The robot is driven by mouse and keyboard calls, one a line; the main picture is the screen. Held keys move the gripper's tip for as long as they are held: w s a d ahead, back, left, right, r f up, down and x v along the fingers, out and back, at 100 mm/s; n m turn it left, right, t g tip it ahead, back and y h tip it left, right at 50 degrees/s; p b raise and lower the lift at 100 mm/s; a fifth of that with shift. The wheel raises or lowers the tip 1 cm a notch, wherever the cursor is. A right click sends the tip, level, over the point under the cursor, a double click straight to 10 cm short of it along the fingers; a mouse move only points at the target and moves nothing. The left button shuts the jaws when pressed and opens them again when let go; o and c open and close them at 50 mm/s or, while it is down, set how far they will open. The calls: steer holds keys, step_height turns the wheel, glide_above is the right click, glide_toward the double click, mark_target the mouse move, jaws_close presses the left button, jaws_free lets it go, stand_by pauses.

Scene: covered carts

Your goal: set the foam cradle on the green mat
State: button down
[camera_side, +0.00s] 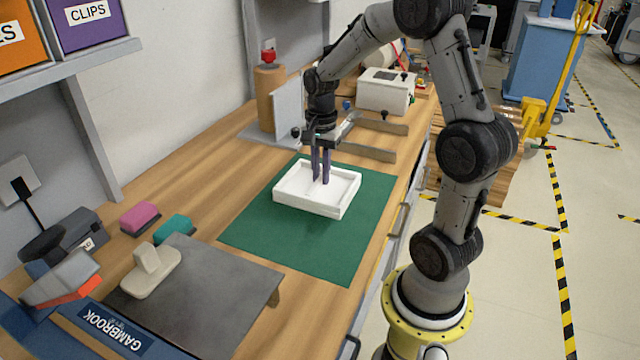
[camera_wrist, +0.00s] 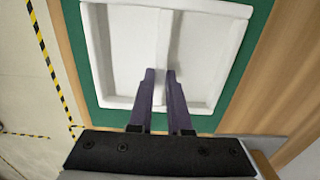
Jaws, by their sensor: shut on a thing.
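The foam cradle (camera_side: 305,205) is a white, shallow rectangular tray with a rib across its middle. I cannot tell whether the cradle's underside touches the mat.
A grey metal plate (camera_side: 215,290) with a cream block (camera_side: 150,268) lies at the front left. Pink (camera_side: 140,217) and teal (camera_side: 174,229) blocks lie beside it. Behind the mat are a brown post (camera_side: 270,100) and a white box (camera_side: 385,92). The mat around the cradle is clear.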

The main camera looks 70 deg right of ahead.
mark_target(320, 176)
steer(key=shift+w+d+f, duration=0.1)
steer(key=shift+w+f, duration=0.1)
steer(key=shift+f, duration=1.55)
steer(key=shift+f, duration=0.15)
steer(key=c, duration=0.9)
jaws_free()
steer(key=shift+o, duration=0.2)
step_height(320, 176, up, 12)
steer(key=shift+r, duration=0.1)
steer(key=s+a+r+n+t, duration=0.2)
steer(key=s+a+n, duration=0.4)
steer(key=a+n, duration=0.3)
steer(key=s+a+r+n+t, duration=0.1)
steer(key=s+a+n+t, duration=0.2)
steer(key=s+a+n, duration=0.4)
steer(key=shift+s+a+r+n+t, duration=0.3)
steer(key=shift+a+r+n, duration=0.1)
steer(key=shift+a+n, duration=0.55)
